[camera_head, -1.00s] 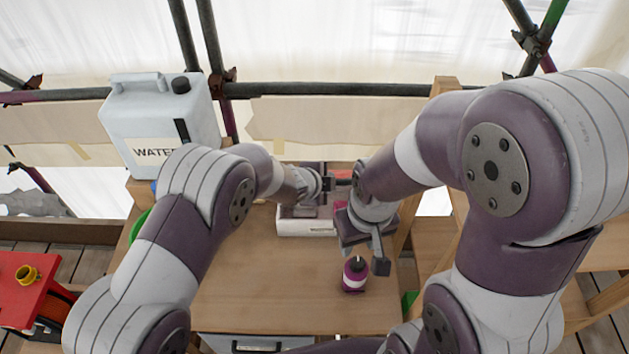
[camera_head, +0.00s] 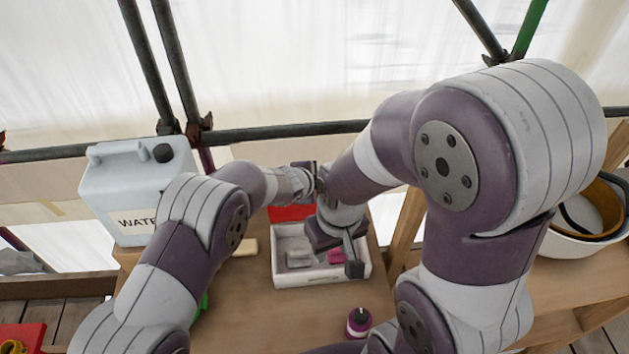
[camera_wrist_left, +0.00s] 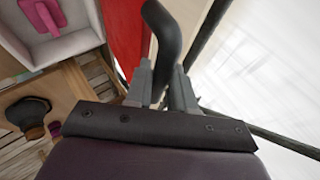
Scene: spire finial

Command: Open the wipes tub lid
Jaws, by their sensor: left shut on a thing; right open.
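I cannot make out a wipes tub or its lid for certain. My left gripper (camera_head: 314,182) is raised behind the white tray, near a flat red piece (camera_head: 290,212). In the left wrist view its fingers (camera_wrist_left: 163,88) are shut on a dark curved bar (camera_wrist_left: 170,35), which may be a handle. The red piece (camera_wrist_left: 124,38) shows beside that bar. My right gripper (camera_head: 353,256) is open and empty over the right front part of the tray. The right arm hides part of the tray and red piece.
A water canister (camera_head: 125,190) is at left, round containers (camera_head: 585,250) at right. Table between bottle and tray is clear.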

